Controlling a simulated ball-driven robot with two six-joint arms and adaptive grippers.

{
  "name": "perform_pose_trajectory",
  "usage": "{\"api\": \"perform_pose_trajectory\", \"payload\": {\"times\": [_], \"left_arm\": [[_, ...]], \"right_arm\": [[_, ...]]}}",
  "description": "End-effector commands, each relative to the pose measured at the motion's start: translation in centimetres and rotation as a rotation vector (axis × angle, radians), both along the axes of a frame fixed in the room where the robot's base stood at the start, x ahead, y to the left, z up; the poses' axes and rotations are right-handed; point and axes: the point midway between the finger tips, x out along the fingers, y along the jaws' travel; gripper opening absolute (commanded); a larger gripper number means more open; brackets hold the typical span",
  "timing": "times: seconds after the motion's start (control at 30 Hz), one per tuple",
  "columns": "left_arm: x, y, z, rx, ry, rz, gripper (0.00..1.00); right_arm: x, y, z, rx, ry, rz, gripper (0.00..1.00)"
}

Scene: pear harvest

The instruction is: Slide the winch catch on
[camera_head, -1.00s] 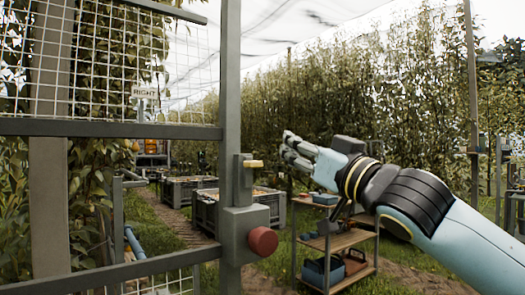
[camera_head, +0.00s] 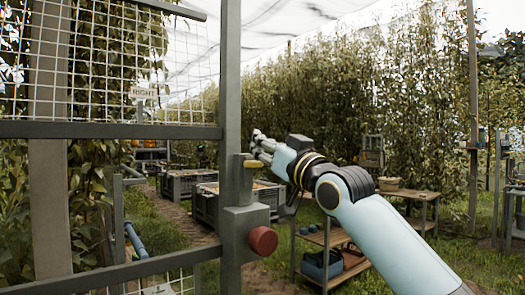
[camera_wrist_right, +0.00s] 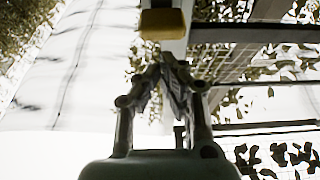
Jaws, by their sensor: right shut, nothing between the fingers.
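A grey metal housing (camera_head: 240,225) is on the gate post, with a round red knob (camera_head: 263,240) on its front. Above it, a grey upright piece carries a small yellow tab (camera_head: 252,164) that sticks out to the right; it looks like the catch. My right gripper (camera_head: 259,144) is shut and empty, just above and right of the tab. In the right wrist view the yellow tab (camera_wrist_right: 162,24) lies just beyond the closed fingertips (camera_wrist_right: 168,62), with a small gap visible in that picture. My left gripper is not in view.
Grey crates (camera_head: 205,205) stand on the grass beyond the post. A wooden shelf cart (camera_head: 325,238) and a bench (camera_head: 412,194) stand behind my right arm.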

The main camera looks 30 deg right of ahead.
Motion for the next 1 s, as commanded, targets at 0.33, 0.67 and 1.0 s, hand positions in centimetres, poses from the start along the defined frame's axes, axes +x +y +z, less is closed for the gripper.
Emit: {"api": "perform_pose_trajectory", "payload": {"times": [0.33, 0.67, 1.0], "left_arm": [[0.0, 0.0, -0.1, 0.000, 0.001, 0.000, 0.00], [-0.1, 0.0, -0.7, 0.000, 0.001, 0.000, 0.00], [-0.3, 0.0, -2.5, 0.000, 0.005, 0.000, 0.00]], "right_arm": [[-0.1, 0.0, -1.8, 0.001, -0.004, 0.000, 0.00], [-0.1, 0.0, -2.7, 0.000, -0.003, 0.000, 0.00], [-0.1, 0.0, -5.7, -0.001, -0.001, 0.000, 0.00]]}}
